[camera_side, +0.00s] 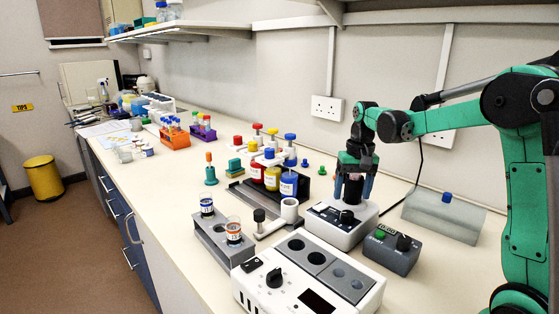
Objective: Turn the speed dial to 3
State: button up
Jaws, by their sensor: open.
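My gripper (352,192) is open and points down over the small white mixer (340,228) on the right half of the bench. Its fingers are on either side of a dark upright part on top of the mixer; I cannot tell if they touch it. The mixer's sloping front has a dark panel with small controls (322,210). A grey control box (391,250) beside it has a black knob (403,242) and a green button. A larger white unit (250,294) in front has a black knob (275,277). The frame does not show which knob is the speed dial, and no dial numbers are readable.
A rack of coloured-cap bottles (271,174) stands left of the mixer. A grey tube holder (210,238) stands at the front edge. A grey block with a blue knob (443,217) is at right, near a hanging cable. The back wall is close behind my gripper.

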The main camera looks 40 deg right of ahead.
aim_at(348, 213)
jog(key=shift+w+a+f, duration=0.1)
jog(key=shift+f, duration=2.6)
grip_shut()
